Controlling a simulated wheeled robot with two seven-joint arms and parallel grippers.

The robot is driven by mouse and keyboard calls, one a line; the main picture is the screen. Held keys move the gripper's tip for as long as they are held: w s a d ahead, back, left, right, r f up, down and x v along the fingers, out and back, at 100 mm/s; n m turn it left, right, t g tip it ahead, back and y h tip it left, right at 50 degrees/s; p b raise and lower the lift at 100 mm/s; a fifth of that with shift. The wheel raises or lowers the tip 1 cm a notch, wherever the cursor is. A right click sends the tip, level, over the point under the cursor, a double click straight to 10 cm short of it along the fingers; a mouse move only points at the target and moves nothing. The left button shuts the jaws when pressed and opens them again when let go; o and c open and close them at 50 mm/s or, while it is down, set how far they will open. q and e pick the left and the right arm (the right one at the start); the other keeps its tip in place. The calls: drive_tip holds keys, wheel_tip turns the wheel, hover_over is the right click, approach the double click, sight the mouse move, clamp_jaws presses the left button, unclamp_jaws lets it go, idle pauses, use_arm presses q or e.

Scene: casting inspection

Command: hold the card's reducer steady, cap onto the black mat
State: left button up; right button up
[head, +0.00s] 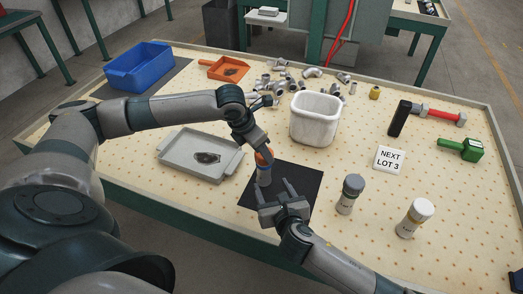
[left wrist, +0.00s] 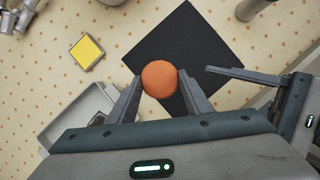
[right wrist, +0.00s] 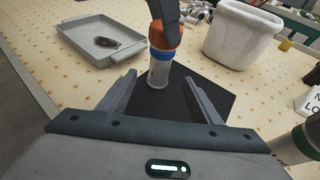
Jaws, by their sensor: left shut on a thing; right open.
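A bottle with an orange cap (head: 264,175) and a pale grey body is upright over the far left part of the black mat (head: 300,182). My left gripper (head: 265,153) is shut on it from above at the cap; the orange top (left wrist: 160,77) shows between the fingers in the left wrist view. I cannot tell whether its base touches the mat. My right gripper (head: 273,185) is open and low over the mat, with its fingers pointing at the bottle body (right wrist: 158,73) and apart from it. The white card (head: 390,160) reads "NEXT LOT 3".
A dark-capped bottle (head: 350,194) and a white-capped bottle (head: 415,218) stand right of the mat. A white bin (head: 315,119) stands behind it, a grey tray (head: 180,164) to its left. A yellow square (left wrist: 87,51) shows in the left wrist view. The right front table is mostly clear.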

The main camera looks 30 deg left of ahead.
sight(266, 174)
drive_tip(key=shift+x, duration=5.8)
clamp_jaws()
unclamp_jaws()
drive_tip(key=shift+s+d, duration=0.1)
drive_tip(key=shift+d, duration=0.1)
drive_tip(key=shift+s+d+r, duration=0.3)
drive_tip(key=shift+s+d, duration=0.15)
drive_tip(key=shift+d, duration=0.05)
drive_tip(key=shift+a, duration=0.1)
